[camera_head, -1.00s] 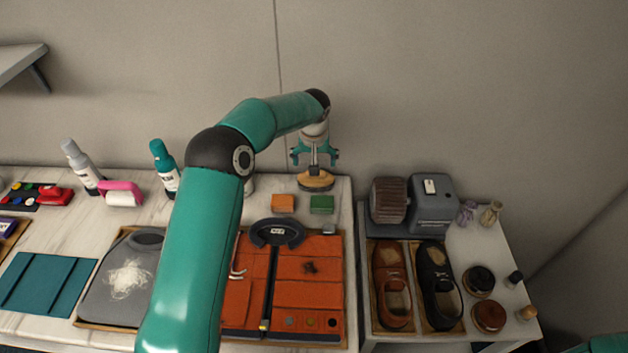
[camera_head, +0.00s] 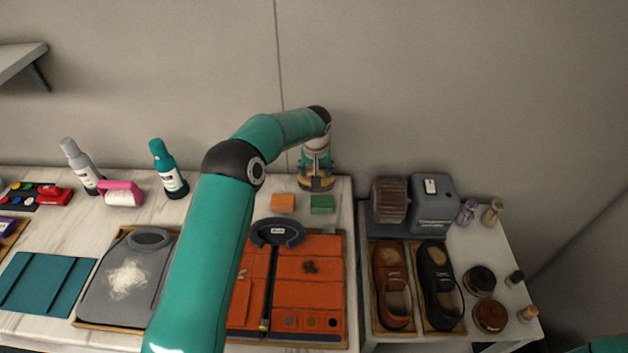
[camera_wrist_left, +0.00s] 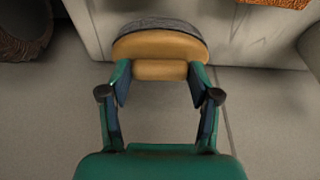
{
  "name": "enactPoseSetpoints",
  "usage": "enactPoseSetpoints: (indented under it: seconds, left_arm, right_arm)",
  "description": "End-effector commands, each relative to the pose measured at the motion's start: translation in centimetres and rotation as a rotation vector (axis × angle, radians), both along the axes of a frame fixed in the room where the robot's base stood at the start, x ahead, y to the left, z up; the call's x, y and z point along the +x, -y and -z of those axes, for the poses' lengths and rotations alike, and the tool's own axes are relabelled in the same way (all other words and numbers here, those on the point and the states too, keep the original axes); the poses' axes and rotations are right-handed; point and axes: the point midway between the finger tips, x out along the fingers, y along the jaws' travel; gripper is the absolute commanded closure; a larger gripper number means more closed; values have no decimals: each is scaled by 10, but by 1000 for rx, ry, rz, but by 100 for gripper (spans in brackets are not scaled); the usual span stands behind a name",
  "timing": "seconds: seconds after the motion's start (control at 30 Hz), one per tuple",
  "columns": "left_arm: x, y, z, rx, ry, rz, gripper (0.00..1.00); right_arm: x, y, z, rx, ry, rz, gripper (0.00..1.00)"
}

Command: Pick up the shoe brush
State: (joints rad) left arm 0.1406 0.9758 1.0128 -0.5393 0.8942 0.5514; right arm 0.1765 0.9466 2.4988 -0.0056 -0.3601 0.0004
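The shoe brush (camera_head: 316,184) stands near the back right of the marble-topped table. My left gripper (camera_head: 316,178) reaches down over it from above. In the left wrist view the brush (camera_wrist_left: 160,47) has a tan wooden body with dark grey bristles. The two fingers of my left gripper (camera_wrist_left: 160,78) sit close against both sides of its narrower wooden part and look shut on it. I see no clear gap between brush and table. A teal piece of my right arm shows at the bottom right edge; its gripper is not in view.
An orange block (camera_head: 283,203) and a green block (camera_head: 321,204) lie just in front of the brush. An orange open case (camera_head: 309,290) lies nearer. The side table holds a grey polishing machine (camera_head: 432,205) and shoes (camera_head: 393,287). The wall is close behind.

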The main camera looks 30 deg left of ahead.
Motion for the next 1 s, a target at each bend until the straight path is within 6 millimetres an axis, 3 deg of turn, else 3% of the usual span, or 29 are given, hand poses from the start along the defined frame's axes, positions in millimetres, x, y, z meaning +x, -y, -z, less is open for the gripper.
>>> enactPoseSetpoints:
  seconds: [0.03,0.3,0.67,1.0]
  left_arm:
    - [0,0,0,1,0,0,53]
    - [0,-1,0,1,0,-1,95]
    - [0,-2,-5,1,2,-2,96]
    - [0,-2,-41,1,4,-3,96]
  right_arm:
    - [0,0,0,0,0,0,60]
    - [0,0,0,0,0,0,60]
    - [0,0,-1,0,0,0,60]
    - [0,0,-7,0,0,0,60]
